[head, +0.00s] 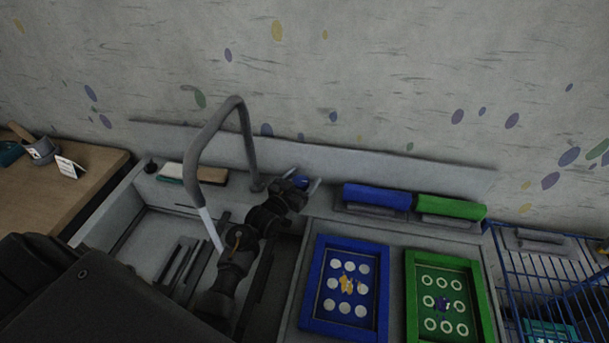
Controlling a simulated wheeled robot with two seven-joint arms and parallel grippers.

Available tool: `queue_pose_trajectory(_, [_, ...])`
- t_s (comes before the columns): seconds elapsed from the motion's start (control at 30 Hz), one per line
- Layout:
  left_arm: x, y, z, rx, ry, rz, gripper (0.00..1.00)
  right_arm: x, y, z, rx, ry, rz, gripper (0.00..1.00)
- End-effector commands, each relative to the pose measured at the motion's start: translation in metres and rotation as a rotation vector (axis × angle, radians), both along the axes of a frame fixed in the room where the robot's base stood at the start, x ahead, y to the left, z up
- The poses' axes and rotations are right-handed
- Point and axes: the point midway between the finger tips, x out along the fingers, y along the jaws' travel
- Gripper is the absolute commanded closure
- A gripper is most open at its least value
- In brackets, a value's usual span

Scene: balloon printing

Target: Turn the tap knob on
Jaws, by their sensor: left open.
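The grey tap (245,140) arches over the sink (145,240) and stands at its back edge. A pale streak (209,228) that looks like running water runs down from its spout end. A small blue knob (301,182) sits on the counter to the right of the tap's base. My left gripper (304,179) is open at the knob, with one finger on each side of it. Whether the fingers touch it I cannot tell. My left arm crosses the sink's right side and hides part of it. My right gripper is not in view.
A blue frame (319,246) and a green frame (411,272) with printed circles lie right of the sink. Blue (377,197) and green (450,207) rolls lie behind them. A blue wire basket (515,265) stands at right, a wooden table (95,165) at left.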

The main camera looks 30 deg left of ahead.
Motion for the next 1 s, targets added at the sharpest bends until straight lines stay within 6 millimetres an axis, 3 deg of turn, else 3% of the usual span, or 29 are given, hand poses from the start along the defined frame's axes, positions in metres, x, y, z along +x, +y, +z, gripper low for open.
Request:
queue_pose_trajectory(0.4, [0.0096, -0.0016, 0.0001, 0.001, -0.001, 0.0, 0.31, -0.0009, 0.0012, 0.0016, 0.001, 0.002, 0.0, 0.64])
queue_pose_trajectory(0.77, [0.0094, -0.0017, 0.0001, 0.0, -0.001, -0.001, 0.75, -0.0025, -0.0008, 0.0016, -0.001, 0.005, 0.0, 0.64])
queue_pose_trajectory(1.0, [0.0101, -0.0012, 0.0008, -0.004, -0.002, 0.096, 0.75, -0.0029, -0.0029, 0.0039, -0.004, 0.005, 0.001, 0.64])
